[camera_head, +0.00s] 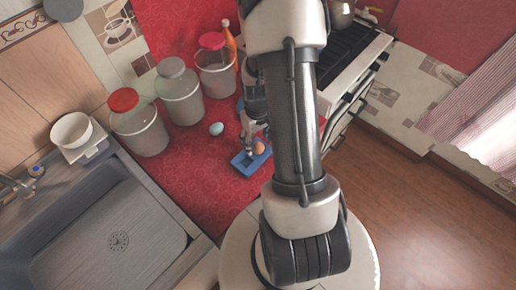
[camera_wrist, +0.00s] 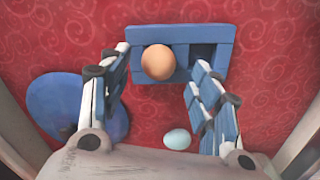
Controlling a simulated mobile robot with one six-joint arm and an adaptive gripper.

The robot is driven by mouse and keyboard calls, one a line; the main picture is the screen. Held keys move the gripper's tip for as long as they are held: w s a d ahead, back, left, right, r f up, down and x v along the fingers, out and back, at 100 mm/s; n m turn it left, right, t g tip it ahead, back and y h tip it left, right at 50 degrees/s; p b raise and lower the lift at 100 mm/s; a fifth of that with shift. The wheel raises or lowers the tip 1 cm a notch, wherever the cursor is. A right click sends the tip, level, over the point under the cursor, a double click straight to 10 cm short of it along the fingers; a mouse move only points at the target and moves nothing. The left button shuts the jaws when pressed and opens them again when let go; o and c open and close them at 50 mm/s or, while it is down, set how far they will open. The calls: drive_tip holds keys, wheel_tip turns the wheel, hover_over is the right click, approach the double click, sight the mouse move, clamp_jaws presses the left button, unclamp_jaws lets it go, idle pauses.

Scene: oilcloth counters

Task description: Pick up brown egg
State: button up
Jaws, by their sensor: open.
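The brown egg (camera_wrist: 158,62) sits in the left compartment of a small blue tray (camera_wrist: 226,35) in the wrist view. In the head view the brown egg (camera_head: 259,147) shows on the blue tray (camera_head: 246,167), on the red counter. My gripper (camera_wrist: 155,88) is open, its blue and white fingers spread to either side just short of the egg. Nothing is between the fingers' pads. In the head view my gripper (camera_head: 250,143) is beside the egg, partly hidden by my arm.
A pale blue egg (camera_head: 216,129) lies loose on the red counter; it also shows near my right finger in the wrist view (camera_wrist: 177,139). A round blue object (camera_wrist: 70,105) lies at the left. Several lidded jars (camera_head: 139,122) line the wall. A sink (camera_head: 105,225) is at the left.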

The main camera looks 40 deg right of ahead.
sight(258, 146)
wheel_tip(258, 146, down, 4)
drive_tip(key=shift+d+r+b, duration=0.1)
drive_tip(key=shift+r+b, duration=0.05)
drive_tip(key=shift+b, duration=0.4)
drive_tip(key=shift+r, duration=0.1)
drive_tip(key=shift+c, duration=0.4)
drive_tip(key=c, duration=0.7)
